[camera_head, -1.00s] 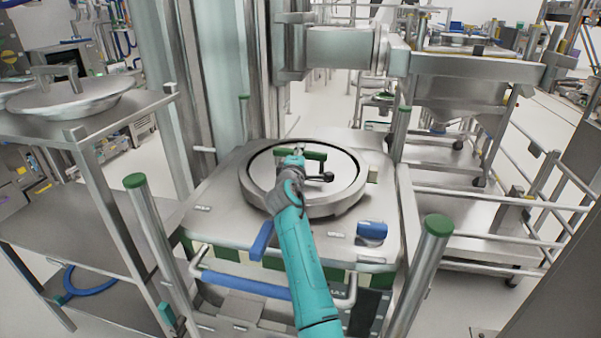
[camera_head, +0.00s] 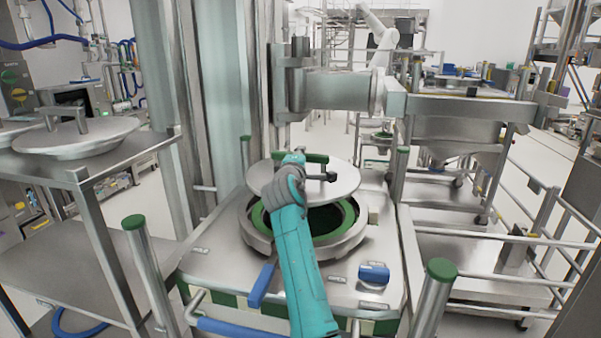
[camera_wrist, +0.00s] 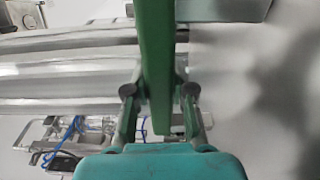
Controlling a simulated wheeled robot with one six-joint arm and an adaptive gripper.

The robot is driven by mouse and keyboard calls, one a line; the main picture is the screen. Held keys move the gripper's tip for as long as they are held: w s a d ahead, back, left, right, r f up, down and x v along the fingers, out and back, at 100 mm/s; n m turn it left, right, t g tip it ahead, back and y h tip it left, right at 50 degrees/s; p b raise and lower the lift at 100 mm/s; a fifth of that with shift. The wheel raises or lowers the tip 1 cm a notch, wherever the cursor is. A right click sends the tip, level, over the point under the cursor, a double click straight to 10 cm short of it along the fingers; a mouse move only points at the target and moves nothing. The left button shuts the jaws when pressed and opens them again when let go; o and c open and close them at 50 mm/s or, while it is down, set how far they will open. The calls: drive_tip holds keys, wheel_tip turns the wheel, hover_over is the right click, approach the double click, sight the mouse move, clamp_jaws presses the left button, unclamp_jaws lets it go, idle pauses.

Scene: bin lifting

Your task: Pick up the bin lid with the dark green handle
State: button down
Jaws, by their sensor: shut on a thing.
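The round metal bin lid (camera_head: 340,182) hangs above the bin opening in the head view, clear of the rim. Its dark green handle (camera_head: 316,158) runs across its top. My gripper (camera_head: 293,160) is at the handle, largely hidden behind my teal wrist. In the wrist view the green handle (camera_wrist: 157,60) passes between the two fingers of my gripper (camera_wrist: 158,92), which are closed on it. Below the lid, the bin's round metal rim (camera_head: 345,247) shows a green inner ring and a dark opening.
The bin top has a blue latch (camera_head: 373,274) and a blue lever (camera_head: 262,285). Green-capped posts (camera_head: 437,285) stand at its front corners. A metal column (camera_head: 225,90) rises behind. A shelf (camera_head: 110,160) at left holds other metal lids.

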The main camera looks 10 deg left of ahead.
drive_tip(key=s, duration=1.8)
drive_tip(key=shift+d, duration=0.35)
drive_tip(key=shift+r, duration=0.2)
wheel_tip(320, 180, up, 8)
idle(1.2)
drive_tip(key=shift+r, duration=0.1)
